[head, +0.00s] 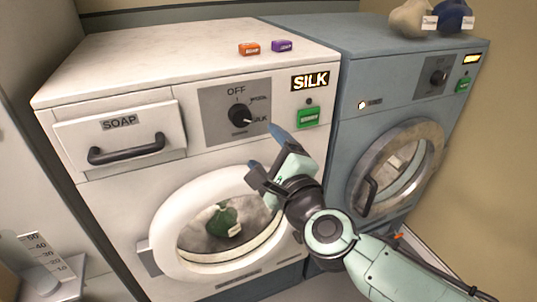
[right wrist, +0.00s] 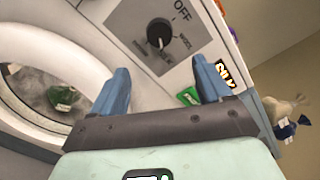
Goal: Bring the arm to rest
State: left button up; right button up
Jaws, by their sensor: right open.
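My right arm comes in from the lower right in the head view. Its gripper (head: 265,153) is in front of the white washing machine (head: 120,60), above the round door (head: 165,222) and below the dial (head: 240,115). The blue fingers are apart with nothing between them; the right wrist view shows this gap (right wrist: 161,65) too, with the machine front behind it. The dial also shows in the right wrist view (right wrist: 160,32), its pointer towards SILK. My left gripper is in neither view.
A green item (head: 221,222) is behind the door window. A blue-grey machine (head: 385,65) stands to the right, with a beige bundle (head: 408,18) and a dark blue one (head: 453,16) on top. Orange (head: 249,48) and purple (head: 282,46) boxes lie on the white machine. A measuring cup (head: 40,265) stands lower left.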

jog(key=shift+s, duration=0.15)
